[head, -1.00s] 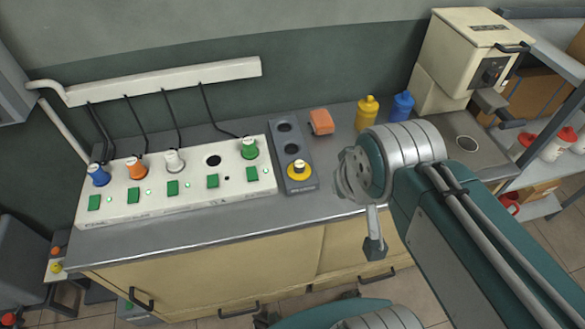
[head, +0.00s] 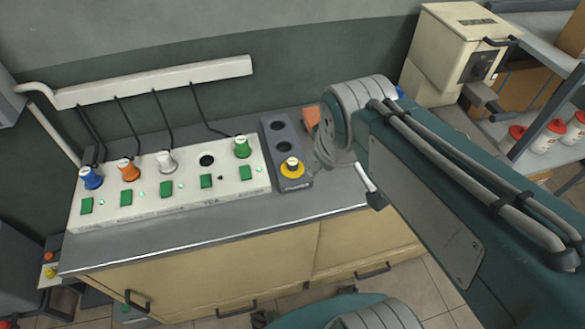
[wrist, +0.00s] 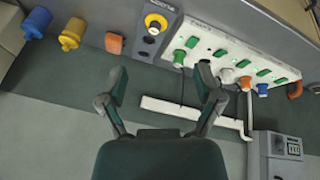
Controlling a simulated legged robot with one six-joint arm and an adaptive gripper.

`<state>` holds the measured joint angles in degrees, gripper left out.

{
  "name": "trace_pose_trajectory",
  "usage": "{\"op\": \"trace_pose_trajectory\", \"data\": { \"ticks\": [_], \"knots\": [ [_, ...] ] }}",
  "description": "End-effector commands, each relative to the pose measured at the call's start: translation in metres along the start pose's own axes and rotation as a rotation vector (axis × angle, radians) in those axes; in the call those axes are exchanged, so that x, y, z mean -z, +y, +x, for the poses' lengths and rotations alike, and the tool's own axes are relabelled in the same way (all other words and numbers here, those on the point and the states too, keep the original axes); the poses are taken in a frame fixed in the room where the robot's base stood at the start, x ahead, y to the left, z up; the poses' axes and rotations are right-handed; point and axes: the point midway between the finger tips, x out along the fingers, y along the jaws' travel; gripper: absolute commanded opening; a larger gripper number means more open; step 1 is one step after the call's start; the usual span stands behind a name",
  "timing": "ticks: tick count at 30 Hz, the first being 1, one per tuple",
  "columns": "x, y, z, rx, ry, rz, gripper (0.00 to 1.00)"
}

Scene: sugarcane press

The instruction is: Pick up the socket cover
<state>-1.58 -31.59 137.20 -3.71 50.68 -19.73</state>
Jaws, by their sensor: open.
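The round yellow piece with a pale knob, which looks like the socket cover (head: 292,168), sits in the front hole of a dark grey holder (head: 281,136). It also shows at the top of the wrist view (wrist: 155,24). My gripper (wrist: 161,84) is open and empty, its two fingers spread apart. In the wrist view the cover lies beyond the fingertips, clear of them. In the head view my arm stands to the right of the holder, and the gripper's fingers cannot be made out clearly there.
A white panel (head: 150,216) with coloured plugs and green switches stands left of the holder. An orange block (head: 311,117) is partly behind my arm. A yellow bottle (wrist: 72,34) and a blue bottle (wrist: 37,22) show in the wrist view. A cream machine (head: 455,50) stands at right.

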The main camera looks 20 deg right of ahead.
Motion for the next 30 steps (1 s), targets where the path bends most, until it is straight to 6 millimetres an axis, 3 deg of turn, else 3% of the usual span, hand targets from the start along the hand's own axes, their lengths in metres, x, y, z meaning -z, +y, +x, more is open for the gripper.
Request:
{"op": "trace_pose_trajectory", "data": {
  "ticks": [11,18,30],
  "knots": [
    [0.057,0.018,0.056,0.029,-0.132,-0.663,0.84],
    [0.088,0.024,0.104,0.083,-0.203,-1.089,0.84],
    [0.122,0.021,0.187,0.215,-0.281,-1.714,0.84]
  ]
}}
